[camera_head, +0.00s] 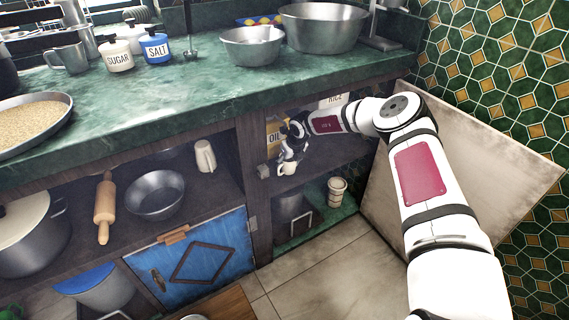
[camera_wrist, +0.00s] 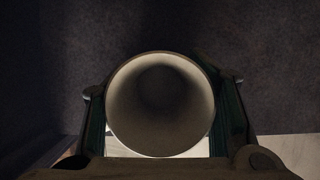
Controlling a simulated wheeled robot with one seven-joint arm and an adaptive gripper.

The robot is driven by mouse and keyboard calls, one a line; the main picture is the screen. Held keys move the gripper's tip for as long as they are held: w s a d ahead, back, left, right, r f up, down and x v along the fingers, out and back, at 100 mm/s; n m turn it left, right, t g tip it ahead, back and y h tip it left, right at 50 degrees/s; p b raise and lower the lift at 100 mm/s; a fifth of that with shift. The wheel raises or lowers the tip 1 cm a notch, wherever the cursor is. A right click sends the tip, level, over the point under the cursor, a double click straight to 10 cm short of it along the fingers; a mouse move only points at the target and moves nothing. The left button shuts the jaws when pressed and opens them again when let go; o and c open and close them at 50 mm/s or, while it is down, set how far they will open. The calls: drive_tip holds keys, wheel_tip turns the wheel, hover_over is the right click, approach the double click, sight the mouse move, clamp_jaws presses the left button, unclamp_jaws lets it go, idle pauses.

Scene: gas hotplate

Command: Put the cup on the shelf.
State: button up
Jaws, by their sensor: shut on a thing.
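A small pale cup (camera_head: 287,168) is held by my gripper (camera_head: 290,151) at the front of the right cabinet opening, by the dark shelf (camera_head: 326,157). In the wrist view, the round mouth of the cup (camera_wrist: 160,104) faces the camera, with a finger of my gripper (camera_wrist: 162,115) on each side. My gripper is shut on the cup. I cannot tell whether the cup touches the shelf. The cup's underside is hidden in the wrist view.
A yellow oil container (camera_head: 273,137) stands behind my gripper. Lower down are a beige cup (camera_head: 337,190) and a dark pot (camera_head: 292,215). Another pale cup (camera_head: 205,156), a metal bowl (camera_head: 155,194) and a rolling pin (camera_head: 105,208) occupy the left shelf. An open cabinet door (camera_head: 480,165) stands right.

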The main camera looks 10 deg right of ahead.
drive_tip(key=shift+w+a+f+b, duration=0.15)
drive_tip(key=shift+w+b, duration=0.1)
drive_tip(key=shift+w, duration=0.2)
drive_tip(key=shift+w+a+f+b, duration=0.1)
drive_tip(key=shift+w+a+b, duration=0.1)
drive_tip(key=shift+w, duration=0.25)
drive_tip(key=shift+s+d, duration=0.1)
drive_tip(key=shift+f, duration=0.2)
drive_tip(key=o, duration=1.3)
drive_tip(key=shift+r, duration=0.1)
drive_tip(key=shift+r, duration=0.3)
drive_tip(key=s+d+p, duration=0.1)
drive_tip(key=s, duration=0.2)
drive_tip(key=s+d+p, duration=0.1)
drive_tip(key=s+p, duration=0.1)
drive_tip(key=s, duration=0.2)
drive_tip(key=s+d+p, duration=0.1)
drive_tip(key=s+p, duration=0.1)
drive_tip(key=s, duration=0.1)
drive_tip(key=shift+s+d+r, duration=0.25)
drive_tip(key=shift+s+r, duration=0.1)
drive_tip(key=shift+s+d, duration=0.2)
drive_tip(key=shift+s, duration=0.35)
